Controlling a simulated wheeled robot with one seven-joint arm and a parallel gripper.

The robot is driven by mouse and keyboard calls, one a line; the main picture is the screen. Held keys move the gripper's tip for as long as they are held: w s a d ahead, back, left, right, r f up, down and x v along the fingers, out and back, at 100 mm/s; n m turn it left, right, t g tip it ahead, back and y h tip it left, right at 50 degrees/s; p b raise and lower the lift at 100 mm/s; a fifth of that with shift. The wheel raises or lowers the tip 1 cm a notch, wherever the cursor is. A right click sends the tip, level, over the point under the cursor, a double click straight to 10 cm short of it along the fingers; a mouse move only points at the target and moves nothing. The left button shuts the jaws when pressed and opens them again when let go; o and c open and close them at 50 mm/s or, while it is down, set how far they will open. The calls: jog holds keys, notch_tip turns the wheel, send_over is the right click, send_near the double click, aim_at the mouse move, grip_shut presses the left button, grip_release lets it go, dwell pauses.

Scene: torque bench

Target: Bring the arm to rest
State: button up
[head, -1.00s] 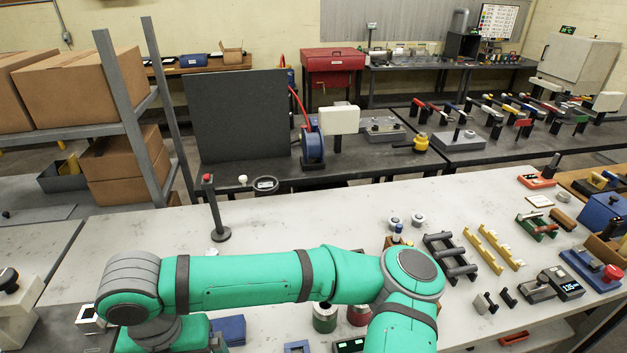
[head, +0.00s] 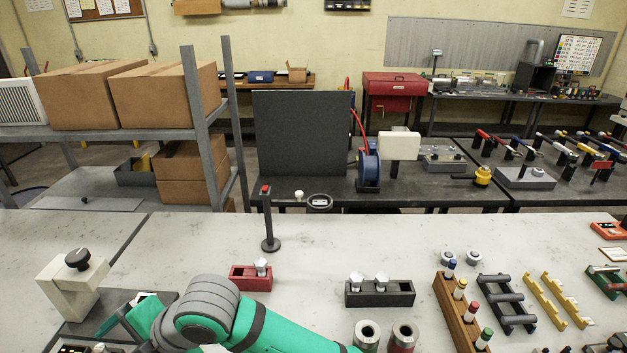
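My green and grey arm (head: 270,325) shows at the bottom of the head view, low over the near part of the pale bench (head: 180,250). Only the rounded grey joint and parts of the green links are visible. My gripper is not in the picture, so its fingers and anything in them are hidden. The arm's left end is close to a black-based fixture with a pale block and black knob (head: 78,260).
A red block (head: 250,279), a black socket block (head: 380,293), two cylinders (head: 367,334) and a wooden rack (head: 460,310) stand near the arm. A thin post (head: 268,220) rises behind. Shelving with boxes (head: 165,95) stands left.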

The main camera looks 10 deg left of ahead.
jog(key=w+a+r+m+y, duration=0.2)
jog(key=a+r+m+y, duration=0.2)
jog(key=r+m+y, duration=0.15)
jog(key=w+d+m+t+y, duration=0.3)
jog(key=w+d+m+t, duration=0.4)
jog(key=w+m+t, duration=0.45)
jog(key=s+d+f+m+t+h, duration=0.1)
jog(key=d+f+m+t+h, duration=0.7)
jog(key=d+f+m, duration=0.65)
jog(key=s+d+f+m+h, duration=0.3)
jog(key=s+d+f+h, duration=0.35)
jog(key=d, duration=0.25)
jog(key=s+d+f+g+h, duration=0.1)
jog(key=s+d+f, duration=0.1)
jog(key=s+d, duration=0.4)
jog(key=s+d+f+g+h, duration=0.1)
jog(key=s+d+f+h, duration=0.1)
jog(key=s+d, duration=0.5)
jog(key=s, duration=0.4)
jog(key=shift+s+f, duration=0.15)
jog(key=shift+s, duration=0.15)
